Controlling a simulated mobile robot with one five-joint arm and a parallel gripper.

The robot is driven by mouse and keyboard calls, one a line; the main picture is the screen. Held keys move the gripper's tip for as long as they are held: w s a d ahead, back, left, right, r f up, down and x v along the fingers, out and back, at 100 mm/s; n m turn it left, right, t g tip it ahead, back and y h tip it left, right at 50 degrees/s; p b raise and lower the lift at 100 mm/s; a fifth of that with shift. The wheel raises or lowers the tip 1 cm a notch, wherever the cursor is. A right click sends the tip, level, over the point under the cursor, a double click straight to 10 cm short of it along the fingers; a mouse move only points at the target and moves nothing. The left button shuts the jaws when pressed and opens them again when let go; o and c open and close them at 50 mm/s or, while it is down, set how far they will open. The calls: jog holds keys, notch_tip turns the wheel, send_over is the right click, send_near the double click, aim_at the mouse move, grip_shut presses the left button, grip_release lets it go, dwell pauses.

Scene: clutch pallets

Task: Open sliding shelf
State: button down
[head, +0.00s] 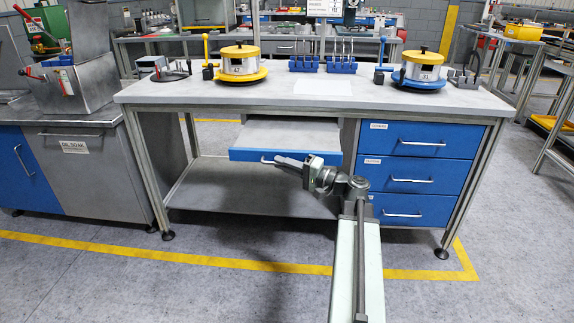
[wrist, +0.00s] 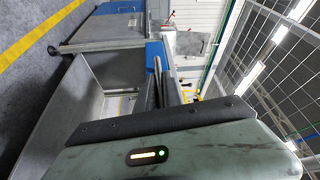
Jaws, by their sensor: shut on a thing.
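The sliding shelf (head: 292,134) is under the workbench top, left of the drawers. Its grey surface shows behind a blue front (head: 240,154), standing out from under the bench top. My gripper (head: 277,160) is at this front, shut on the shelf's handle (head: 264,159), left of the front's middle. In the wrist view the blue front (wrist: 153,48) and a bar-like handle (wrist: 157,66) show beyond my gripper's dark edge; the fingertips' contact is hard to see there.
Three blue drawers (head: 420,173) are to the right, all shut. Two round clutch units (head: 242,62) (head: 423,70) and tool racks stand on the bench top (head: 190,91). A lower shelf (head: 215,185) is below. A grey cabinet (head: 95,170) stands at left; the front floor is clear.

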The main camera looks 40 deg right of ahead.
jog(key=shift+a, duration=0.25)
jog(key=c, duration=1.5)
grip_release()
jog(key=shift+d, duration=0.1)
jog(key=shift+s+d, duration=0.1)
jog(key=v, duration=0.7)
jog(key=shift+s+d+b, duration=0.15)
jog(key=shift+s+b, duration=0.15)
